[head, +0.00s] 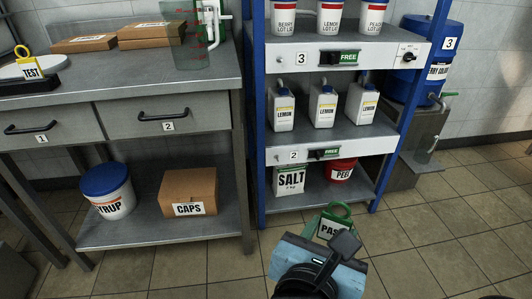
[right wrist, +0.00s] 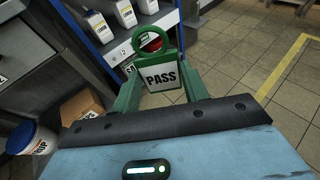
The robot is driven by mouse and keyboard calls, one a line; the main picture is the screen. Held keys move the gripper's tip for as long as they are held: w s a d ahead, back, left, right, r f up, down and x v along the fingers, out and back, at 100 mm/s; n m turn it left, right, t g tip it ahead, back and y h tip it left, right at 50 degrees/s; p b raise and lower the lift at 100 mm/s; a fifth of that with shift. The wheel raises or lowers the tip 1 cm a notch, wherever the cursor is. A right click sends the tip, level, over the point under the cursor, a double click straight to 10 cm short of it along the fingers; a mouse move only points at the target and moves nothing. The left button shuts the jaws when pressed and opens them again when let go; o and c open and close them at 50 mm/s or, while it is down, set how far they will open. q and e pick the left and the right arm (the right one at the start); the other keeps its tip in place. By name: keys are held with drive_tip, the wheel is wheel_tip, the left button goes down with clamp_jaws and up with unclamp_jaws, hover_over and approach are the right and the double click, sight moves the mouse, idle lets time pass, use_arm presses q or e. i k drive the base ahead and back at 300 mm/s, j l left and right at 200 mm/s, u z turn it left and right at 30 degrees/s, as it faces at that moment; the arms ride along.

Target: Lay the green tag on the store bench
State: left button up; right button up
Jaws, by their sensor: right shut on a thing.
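The green tag (head: 336,226) has a ring at its top and a white face reading PASS. My right gripper (head: 334,238) is shut on it and holds it up in front of the blue-framed shelf, over the tiled floor. In the right wrist view the tag (right wrist: 161,75) stands upright between the green fingers (right wrist: 160,92). A grey steel bench (head: 150,74) with two numbered drawers stands at the left; no label shows whether it is the store bench. My left gripper is not in view.
The bench bears cardboard boxes (head: 152,42), a clear jug (head: 187,45) and a yellow TEST tag (head: 30,68). Its lower shelf holds a SYRUP bucket (head: 107,190) and a CAPS box (head: 189,190). The blue-framed shelf (head: 345,50) holds LEMON bottles (head: 323,108). The bench top's front middle is clear.

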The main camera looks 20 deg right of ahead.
sight(85, 78)
drive_tip(key=i+j+u, duration=0.4)
drive_tip(key=i+j, duration=0.45)
drive_tip(key=i, duration=0.15)
